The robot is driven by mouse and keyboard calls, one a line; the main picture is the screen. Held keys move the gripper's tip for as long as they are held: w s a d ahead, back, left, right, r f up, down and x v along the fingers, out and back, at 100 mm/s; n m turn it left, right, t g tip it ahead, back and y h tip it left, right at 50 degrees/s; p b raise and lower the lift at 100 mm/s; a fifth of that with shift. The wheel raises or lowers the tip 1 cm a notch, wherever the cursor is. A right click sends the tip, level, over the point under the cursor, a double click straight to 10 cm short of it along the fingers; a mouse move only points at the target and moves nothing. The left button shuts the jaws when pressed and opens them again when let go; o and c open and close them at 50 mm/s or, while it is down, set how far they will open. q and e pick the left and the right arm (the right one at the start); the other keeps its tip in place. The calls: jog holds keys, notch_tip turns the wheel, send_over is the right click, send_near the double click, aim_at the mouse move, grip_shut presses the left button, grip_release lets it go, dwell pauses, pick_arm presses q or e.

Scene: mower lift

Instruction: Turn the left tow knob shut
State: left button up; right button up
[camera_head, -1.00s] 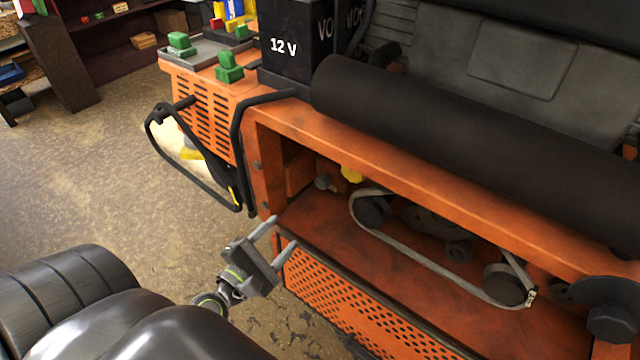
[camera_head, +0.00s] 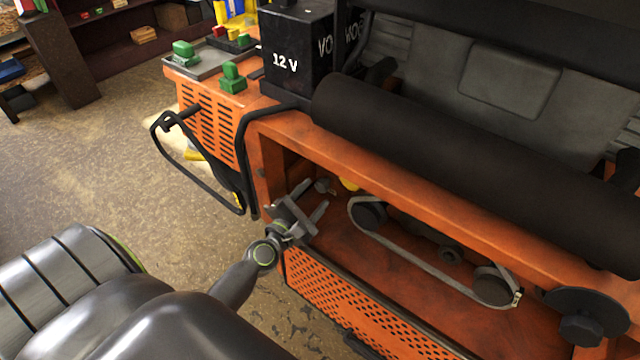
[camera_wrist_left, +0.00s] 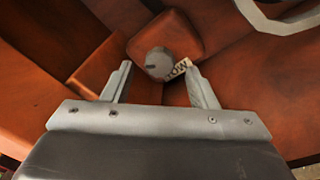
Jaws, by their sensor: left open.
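The tow knob (camera_head: 324,185) is a small grey round knob inside the left end of the orange mower's open bay. In the left wrist view the grey knob (camera_wrist_left: 159,62) shows ahead of the fingers, with a pale label reading "TOW" beside it. My left gripper (camera_head: 316,196) is at the bay's left opening, just in front of the knob. In the left wrist view its two fingers (camera_wrist_left: 160,84) are apart and empty, with the knob between their lines but beyond the tips. My right gripper is not in view.
A belt (camera_head: 425,258) runs round dark pulleys to the right in the bay. The orange front beam (camera_head: 420,200) passes above, and a perforated panel (camera_head: 365,315) lies below. A yellow part (camera_head: 348,184) sits right of the knob. A black bar (camera_head: 240,150) stands at the left corner.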

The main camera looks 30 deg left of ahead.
aim_at(320, 188)
pick_arm(q)
jog(key=shift+w, duration=1.95)
jog(key=shift+c, duration=0.2)
jog(key=c, duration=0.9)
jog(key=shift+m, duration=0.3)
jog(key=m+b, duration=0.2)
jog(key=m, duration=0.3)
jog(key=shift+f+m+t+b, duration=0.1)
jog(key=shift+m+t+b, duration=0.2)
jog(key=shift+b, duration=0.05)
jog(key=m+h+b, duration=0.1)
jog(key=m+b, duration=0.1)
jog(key=m, duration=0.3)
jog(key=shift+a, duration=0.1)
